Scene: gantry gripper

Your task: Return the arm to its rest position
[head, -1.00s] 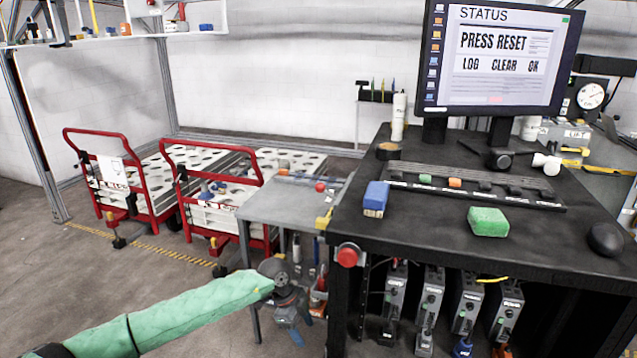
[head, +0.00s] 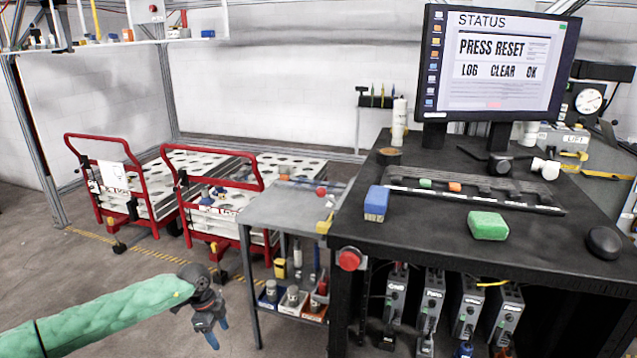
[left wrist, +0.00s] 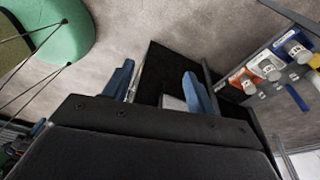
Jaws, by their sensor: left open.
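My left arm has a green sleeve and comes in from the lower left of the head view. My left gripper (head: 217,335) hangs at its end with blue fingertips pointing down. It is over the floor, left of the grey side table (head: 283,212) and apart from it. In the left wrist view the two blue fingers (left wrist: 158,88) stand apart with nothing between them, so the gripper is open and empty. My right gripper is not in view.
The dark workbench (head: 345,215) carries a green block (head: 488,226), a blue block (head: 376,203) and a monitor (head: 497,68). A red button (head: 350,258) sits on its front corner. Small bins (head: 292,300) stand under the side table. Red-handled carts (head: 212,148) stand behind; floor at left is clear.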

